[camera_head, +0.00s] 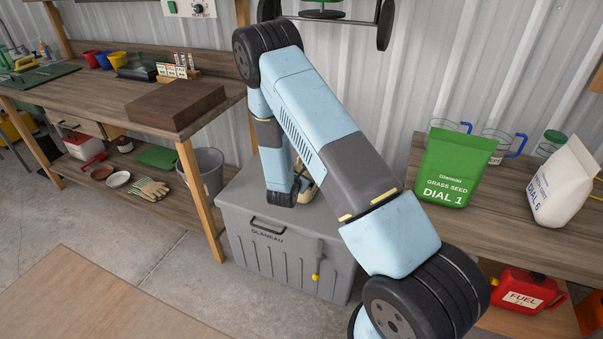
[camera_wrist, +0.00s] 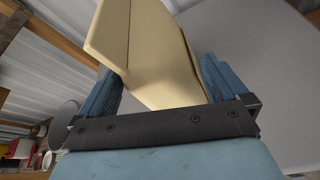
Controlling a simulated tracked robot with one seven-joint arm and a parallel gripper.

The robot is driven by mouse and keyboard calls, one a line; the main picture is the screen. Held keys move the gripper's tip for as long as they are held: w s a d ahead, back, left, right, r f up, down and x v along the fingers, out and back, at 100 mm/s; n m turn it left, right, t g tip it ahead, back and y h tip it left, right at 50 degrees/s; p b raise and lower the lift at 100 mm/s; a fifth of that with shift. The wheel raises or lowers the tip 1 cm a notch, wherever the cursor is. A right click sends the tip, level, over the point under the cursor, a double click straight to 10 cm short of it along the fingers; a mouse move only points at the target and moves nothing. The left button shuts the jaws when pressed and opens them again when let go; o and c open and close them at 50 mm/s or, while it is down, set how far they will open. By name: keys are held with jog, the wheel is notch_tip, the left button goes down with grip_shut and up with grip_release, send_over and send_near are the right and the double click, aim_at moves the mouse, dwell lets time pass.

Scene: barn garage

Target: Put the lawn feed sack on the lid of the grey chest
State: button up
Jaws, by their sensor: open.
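The grey chest (camera_head: 285,255) stands on the floor between two benches, with its lid (camera_head: 238,195) closed. My gripper (camera_head: 283,195) points down over the lid, mostly hidden behind my own arm. A cream sack (camera_head: 304,188) shows in part beside the gripper, at the lid. In the wrist view the sack (camera_wrist: 150,45) stands between the two blue fingers of my gripper (camera_wrist: 160,85), which are open, and the grey lid (camera_wrist: 250,50) fills the right side. No print on this sack is visible, so I cannot read whether it is lawn feed.
A green grass seed sack (camera_head: 452,168) and a white sack marked DIAL 6 (camera_head: 562,185) stand on the right bench (camera_head: 510,215). A red fuel can (camera_head: 520,292) is below. The left bench (camera_head: 85,95) holds a brown block (camera_head: 176,104). A grey bucket (camera_head: 203,172) stands left of the chest.

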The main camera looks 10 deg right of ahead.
jog(key=v, duration=0.9)
jog(key=s+d+r+m+g+h, duration=0.1)
jog(key=s+d+r+m+g, duration=0.3)
jog(key=r, duration=0.5)
jog(key=s+d+r+m+g+h, duration=0.2)
jog(key=s+d+r+m, duration=0.3)
jog(key=r, duration=0.4)
jog(key=s+d+r+m+g+h, duration=0.1)
jog(key=s+d+r+m+g, duration=0.2)
jog(key=d+r+m, duration=0.4)
jog(key=s+a+r+m+g+y, duration=0.1)
jog(key=s+r+m+y, duration=0.4)
jog(key=s+r, duration=0.6)
jog(key=s+a+r+m+t+y, duration=0.3)
jog(key=s+a+r+y, duration=0.3)
jog(key=s, duration=0.5)
jog(key=shift+s+a+m+t, duration=0.25)
jog(key=shift+a+m+t, duration=0.15)
jog(key=shift+a+m, duration=0.6)
